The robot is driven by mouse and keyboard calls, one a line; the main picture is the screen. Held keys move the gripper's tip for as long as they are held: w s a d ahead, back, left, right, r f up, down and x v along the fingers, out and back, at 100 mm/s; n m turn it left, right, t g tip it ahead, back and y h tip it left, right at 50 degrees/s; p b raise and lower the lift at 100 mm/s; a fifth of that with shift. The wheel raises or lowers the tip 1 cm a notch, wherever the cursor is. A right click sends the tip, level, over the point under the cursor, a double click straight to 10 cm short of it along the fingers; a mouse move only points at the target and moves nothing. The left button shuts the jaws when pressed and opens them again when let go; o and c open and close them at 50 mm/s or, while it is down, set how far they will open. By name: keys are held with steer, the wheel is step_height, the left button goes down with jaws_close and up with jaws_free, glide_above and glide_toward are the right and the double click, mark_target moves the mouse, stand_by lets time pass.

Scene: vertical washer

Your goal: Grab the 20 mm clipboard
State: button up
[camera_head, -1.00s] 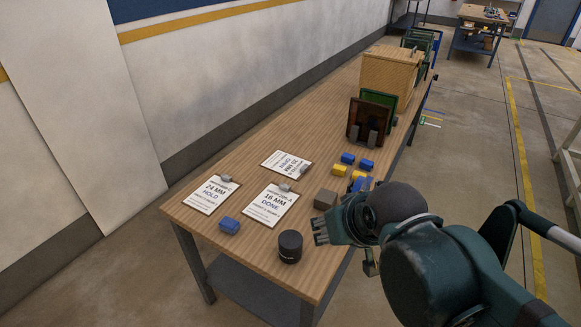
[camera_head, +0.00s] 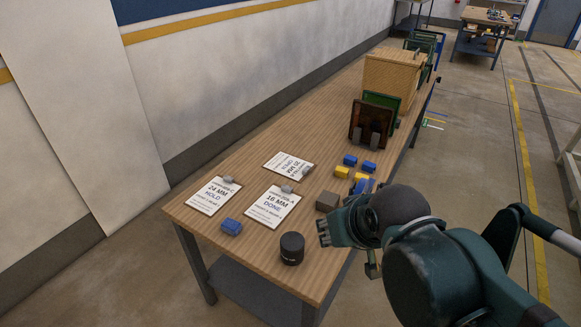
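Three white clipboards lie flat on the wooden table. The one farthest back (camera_head: 288,164) has its print upside down to me; its number looks like 20 MM, and its grey clip is at its right end. The 24 MM HOLD clipboard (camera_head: 212,197) lies to the front left, and the 16 MM DONE clipboard (camera_head: 272,208) lies nearer the middle. My gripper (camera_head: 326,234) is above the table's right front edge, to the right of the 16 MM clipboard and apart from all three. I see no object in it, but the gap between its fingertips is unclear.
A black cylinder (camera_head: 292,249), a blue block (camera_head: 231,227) and a grey-brown block (camera_head: 327,201) stand near my gripper and the clipboards. Several blue and yellow blocks lie behind. A dark rack (camera_head: 369,122) and a wooden box (camera_head: 391,74) stand farther back. The wall runs along the left.

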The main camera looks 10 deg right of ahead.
steer(key=shift+w+r, duration=0.1)
steer(key=w+d+r+n+g+p, duration=0.1)
steer(key=w+r+n, duration=0.15)
steer(key=w, duration=0.35)
steer(key=w+d+r+n+p, duration=0.1)
steer(key=w+r+n, duration=0.1)
steer(key=w+n, duration=0.35)
steer(key=n+g+h+p, duration=0.2)
steer(key=n+g+p, duration=0.3)
steer(key=n, duration=1.4)
glide_above(304, 170)
steer(key=p, duration=0.1)
step_height(304, 170, down, 19)
steer(key=t, duration=0.1)
steer(key=shift+s+a+f, duration=0.15)
steer(key=shift+s+a, duration=0.2)
steer(key=shift+s, duration=0.05)
steer(key=shift+x, duration=1.25)
